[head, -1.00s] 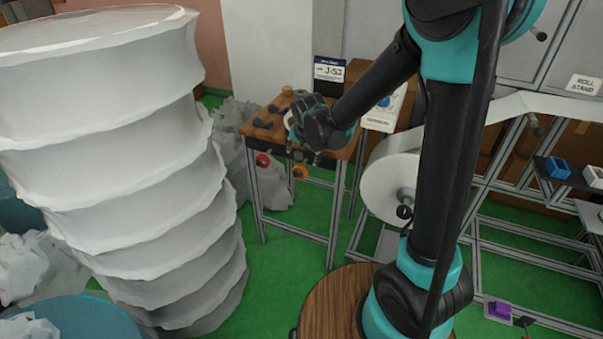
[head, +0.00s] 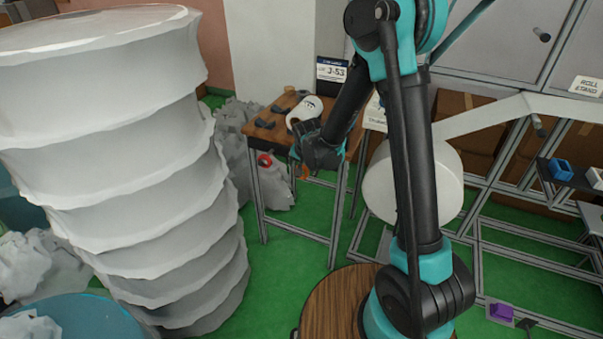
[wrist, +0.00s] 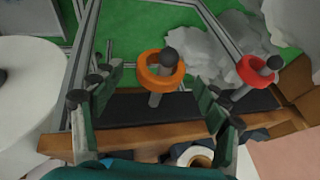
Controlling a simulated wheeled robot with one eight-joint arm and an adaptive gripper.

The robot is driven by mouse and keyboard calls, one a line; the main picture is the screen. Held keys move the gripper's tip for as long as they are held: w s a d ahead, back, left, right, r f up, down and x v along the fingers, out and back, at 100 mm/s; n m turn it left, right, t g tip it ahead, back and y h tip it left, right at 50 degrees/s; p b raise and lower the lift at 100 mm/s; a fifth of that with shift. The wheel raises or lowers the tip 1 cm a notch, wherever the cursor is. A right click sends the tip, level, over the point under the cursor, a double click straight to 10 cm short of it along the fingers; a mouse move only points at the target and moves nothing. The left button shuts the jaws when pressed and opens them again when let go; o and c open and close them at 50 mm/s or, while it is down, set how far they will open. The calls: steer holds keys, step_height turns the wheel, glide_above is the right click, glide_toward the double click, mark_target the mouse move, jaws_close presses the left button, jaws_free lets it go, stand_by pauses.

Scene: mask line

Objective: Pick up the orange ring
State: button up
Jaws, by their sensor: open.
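The orange ring (wrist: 146,76) hangs around a grey peg (wrist: 155,99) with a dark ball end, in the middle of the wrist view. In the head view only a bit of the orange ring (head: 305,173) shows, beside my gripper (head: 322,153), at the front edge of the small wooden table. In the wrist view my gripper (wrist: 157,95) is open. One finger is to the left of the ring and one to the right, and neither appears to touch it.
A red ring (wrist: 247,75) hangs on a similar peg to the right; it also shows in the head view (head: 264,160). The wooden table (head: 262,131) holds dark items and a small white roll (head: 303,108). A tall white stack (head: 120,160) stands left.

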steer(key=shift+x, duration=1.4)
steer(key=shift+c, duration=0.6)
steer(key=c, duration=1.1)
steer(key=shift+r, duration=0.1)
